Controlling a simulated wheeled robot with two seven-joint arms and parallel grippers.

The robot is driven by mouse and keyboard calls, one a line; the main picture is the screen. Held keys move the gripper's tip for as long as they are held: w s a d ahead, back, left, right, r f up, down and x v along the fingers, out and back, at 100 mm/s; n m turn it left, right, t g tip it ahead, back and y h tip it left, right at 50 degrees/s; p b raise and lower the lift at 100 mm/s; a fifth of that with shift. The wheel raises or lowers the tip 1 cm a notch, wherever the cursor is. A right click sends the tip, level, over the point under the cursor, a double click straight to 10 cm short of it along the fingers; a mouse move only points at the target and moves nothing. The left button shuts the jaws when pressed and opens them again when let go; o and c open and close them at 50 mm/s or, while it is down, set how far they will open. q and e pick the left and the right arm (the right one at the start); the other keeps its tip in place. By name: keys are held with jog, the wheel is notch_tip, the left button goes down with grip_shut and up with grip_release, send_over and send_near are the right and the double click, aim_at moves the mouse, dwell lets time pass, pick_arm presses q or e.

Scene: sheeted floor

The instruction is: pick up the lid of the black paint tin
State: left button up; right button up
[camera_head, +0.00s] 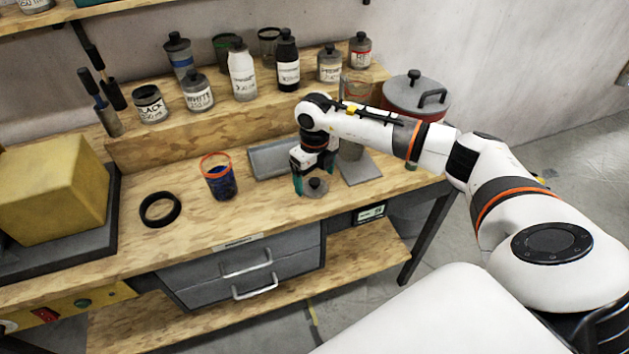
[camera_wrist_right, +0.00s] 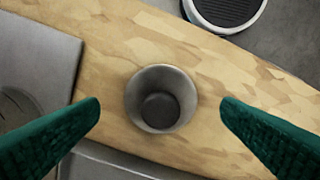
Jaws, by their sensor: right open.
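A tin labelled BLACK (camera_head: 151,107) stands on the raised wooden shelf at the left, its top dark and without a knob. A small round grey lid with a knob (camera_head: 316,188) lies on the bench near the front edge. In the right wrist view a round grey piece with a darker round middle (camera_wrist_right: 160,98), which looks like this lid, sits between my fingers. My right gripper (camera_head: 313,177) is open above it; its green fingers stand apart on both sides in the wrist view (camera_wrist_right: 160,105), not touching it. My left gripper is not in view.
A blue cup with an orange rim (camera_head: 219,177) and a black ring (camera_head: 160,209) are left of the gripper. A grey plate (camera_head: 361,168) lies at the right and a grey tray (camera_head: 268,160) behind. Several bottles and tins, including WHITE (camera_head: 197,97), line the shelf.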

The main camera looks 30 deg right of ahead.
jog(key=shift+f, duration=0.9)
jog(key=shift+c, duration=0.6)
jog(key=c, duration=0.9)
jog(key=shift+r, duration=0.1)
jog(key=shift+c, duration=0.2)
